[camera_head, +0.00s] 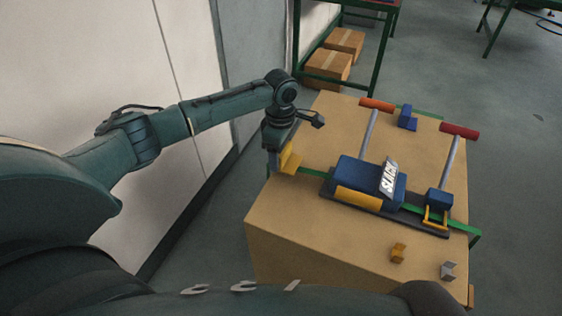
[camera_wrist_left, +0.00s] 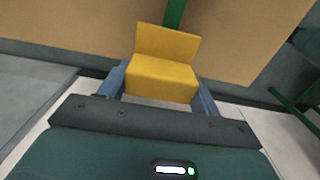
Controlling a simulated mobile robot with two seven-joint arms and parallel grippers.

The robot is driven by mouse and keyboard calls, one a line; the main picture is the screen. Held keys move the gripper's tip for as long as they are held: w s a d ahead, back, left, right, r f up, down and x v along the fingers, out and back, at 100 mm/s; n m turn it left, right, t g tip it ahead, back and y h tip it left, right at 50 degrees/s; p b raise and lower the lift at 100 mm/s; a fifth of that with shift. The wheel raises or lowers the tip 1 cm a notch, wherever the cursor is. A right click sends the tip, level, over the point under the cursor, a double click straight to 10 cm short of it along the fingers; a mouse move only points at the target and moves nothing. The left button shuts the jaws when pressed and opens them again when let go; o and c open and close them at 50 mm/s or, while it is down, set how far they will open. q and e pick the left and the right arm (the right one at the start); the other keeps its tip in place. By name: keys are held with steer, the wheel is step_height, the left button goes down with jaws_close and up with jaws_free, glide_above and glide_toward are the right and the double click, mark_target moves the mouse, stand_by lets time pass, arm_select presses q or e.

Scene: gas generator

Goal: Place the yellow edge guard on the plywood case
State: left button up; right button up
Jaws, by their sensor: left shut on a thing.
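My left gripper (camera_head: 274,162) is shut on the yellow edge guard (camera_head: 290,160), at the left edge of the plywood case (camera_head: 320,231). In the left wrist view the yellow edge guard (camera_wrist_left: 163,70) is an L-shaped piece between the two fingers of the left gripper (camera_wrist_left: 163,85). The guard is beside the green strap where it reaches the case's edge. Whether the guard touches the case or the strap I cannot tell. My right gripper is not in view.
A blue strapping tool (camera_head: 352,173) with red-handled levers lies on the case across the green strap (camera_head: 312,174). A white wall (camera_head: 180,60) stands left; cardboard boxes (camera_head: 328,66) sit behind.

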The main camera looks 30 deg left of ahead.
mark_target(280, 162)
arm_select(q)
step_height(280, 162, down, 3)
steer(key=shift+f, duration=0.2)
steer(key=shift+f, duration=0.1)
steer(key=o, duration=1)
step_height(280, 162, up, 12)
steer(key=shift+r, duration=0.15)
stand_by(0.4)
